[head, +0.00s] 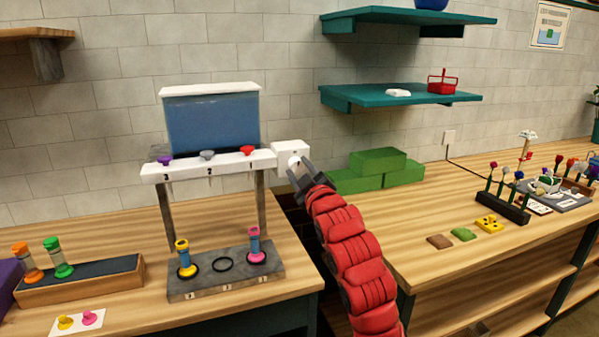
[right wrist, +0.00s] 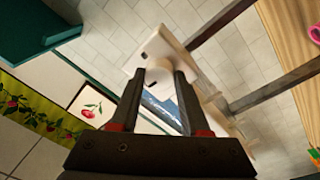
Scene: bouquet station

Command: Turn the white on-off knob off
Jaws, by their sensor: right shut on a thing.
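The white on-off knob (right wrist: 158,84) sticks out from a white box (head: 287,153) at the right end of the dispenser's white rail. In the right wrist view it sits between the two dark fingers of my right gripper (right wrist: 160,76), which is shut on it. My left gripper is not in view.
A blue water tank (head: 212,122) stands above the rail (head: 225,161), which carries purple, grey and red knobs. Below, a grey base (head: 226,273) holds two vials. Green blocks (head: 376,162) lie on the right bench, right of my arm. Teal shelves (head: 400,97) hang above.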

